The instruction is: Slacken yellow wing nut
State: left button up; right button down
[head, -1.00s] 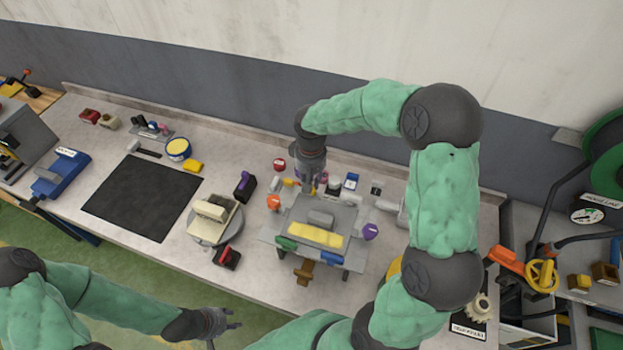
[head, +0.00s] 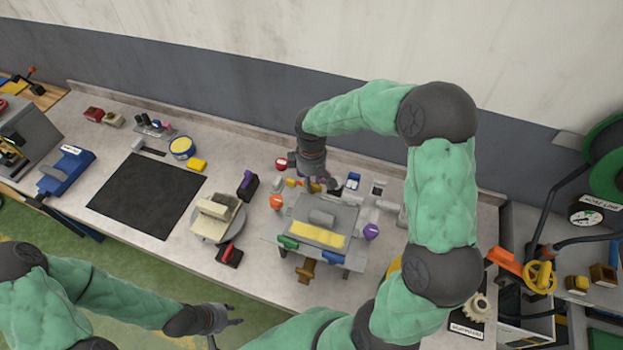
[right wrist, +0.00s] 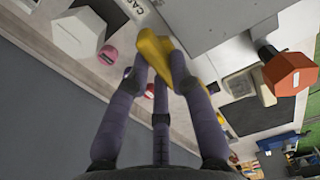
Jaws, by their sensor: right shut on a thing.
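The yellow wing nut (right wrist: 153,46) is between the fingertips of my right gripper (right wrist: 158,65) in the right wrist view, beside the grey metal fixture (right wrist: 205,22). The fingers are shut on its wings. In the head view my right gripper (head: 316,184) reaches down at the back edge of the grey fixture (head: 345,217), and a bit of yellow (head: 291,183) shows just left of the fingers. The gripper hides most of that spot. My left gripper (head: 236,315) is open and empty, in front of the bench, far from the nut.
An orange knob (head: 277,202) is left of the fixture and a purple knob (head: 371,231) right of it. A red round item (head: 281,164) stands behind. The black mat (head: 147,195) at left is clear.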

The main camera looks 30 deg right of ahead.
dwell(0.5)
jog(key=c, duration=1.1)
grip_release()
jog(key=shift+r, duration=0.15)
notch_tip(320, 180, up, 12)
jog(key=shift+f, duration=0.2)
